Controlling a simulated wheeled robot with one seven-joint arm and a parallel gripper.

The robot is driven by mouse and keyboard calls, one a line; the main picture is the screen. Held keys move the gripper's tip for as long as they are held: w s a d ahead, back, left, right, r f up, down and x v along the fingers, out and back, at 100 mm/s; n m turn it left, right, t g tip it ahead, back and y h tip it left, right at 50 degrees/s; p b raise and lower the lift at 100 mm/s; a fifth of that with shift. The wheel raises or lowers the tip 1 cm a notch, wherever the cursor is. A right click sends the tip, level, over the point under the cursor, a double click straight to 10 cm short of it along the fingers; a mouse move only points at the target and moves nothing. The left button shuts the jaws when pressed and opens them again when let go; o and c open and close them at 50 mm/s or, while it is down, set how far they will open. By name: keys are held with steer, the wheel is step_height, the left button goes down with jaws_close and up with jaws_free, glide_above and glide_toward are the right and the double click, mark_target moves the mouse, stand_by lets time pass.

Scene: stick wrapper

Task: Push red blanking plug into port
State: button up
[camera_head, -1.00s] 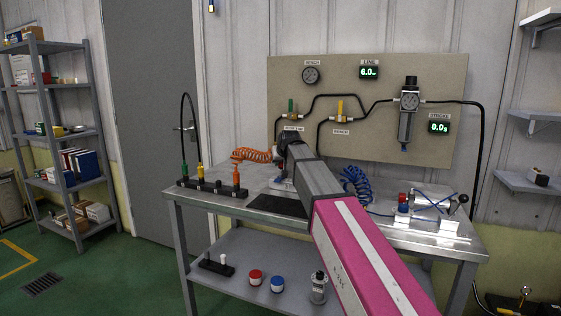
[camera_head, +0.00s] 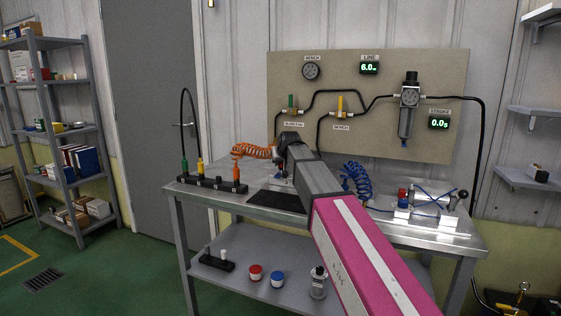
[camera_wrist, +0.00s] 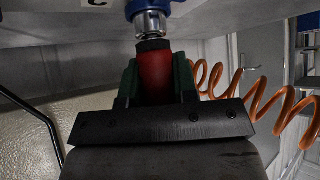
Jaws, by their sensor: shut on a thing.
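The red blanking plug (camera_wrist: 154,76) is between the green fingers of my gripper (camera_wrist: 156,78) in the wrist view. My gripper is shut on it. The plug's dark end lies right below a silver port (camera_wrist: 150,24) set in a blue body (camera_wrist: 174,5); it seems to touch or slightly enter the port, and I cannot tell how deep. In the head view my arm hides the gripper, the plug and this port above the workbench (camera_head: 430,238).
An orange coiled hose (camera_wrist: 254,102) hangs close to the right of my gripper; it also shows in the head view (camera_head: 252,152). A blue coiled hose (camera_head: 357,180) is right of my arm. A black rack (camera_head: 212,184) with coloured plugs stands on the bench's left.

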steer(key=shift+f, duration=0.15)
steer(key=o, duration=1)
steer(key=v, duration=1)
steer(key=shift+s+r, duration=0.25)
steer(key=shift+s, duration=0.05)
